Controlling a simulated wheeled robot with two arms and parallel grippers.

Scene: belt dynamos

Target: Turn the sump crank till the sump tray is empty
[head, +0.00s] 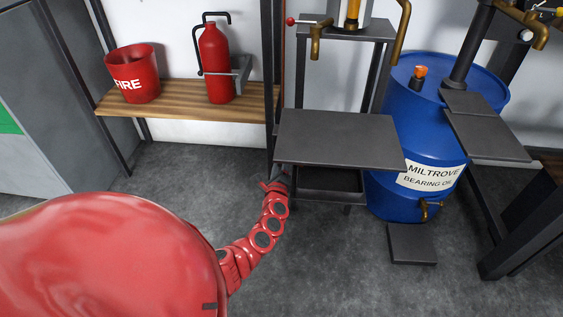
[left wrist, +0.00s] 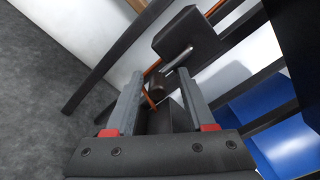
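My left gripper (head: 281,179) reaches in low at the left side of the grey stand, beside the dark sump tray (head: 330,181) under its top. Whether the tray holds oil cannot be told. In the left wrist view the two grey fingers (left wrist: 156,85) are apart. A dark brown knob (left wrist: 157,86), seemingly the sump crank's handle, shows between them; I cannot tell whether either finger touches it. A bright metal rod (left wrist: 178,60) sticks out of a black block (left wrist: 187,36) just beyond. The crank is not clear in the head view. My right gripper is not in view.
The stand's grey top (head: 340,139) overhangs my left gripper. A blue oil drum (head: 398,115) stands right of it, with a low dark plate (head: 412,243) in front. A wooden shelf (head: 185,98) holds a red fire bucket (head: 133,73) and extinguisher (head: 214,63). Grey floor (head: 330,265) is clear in front.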

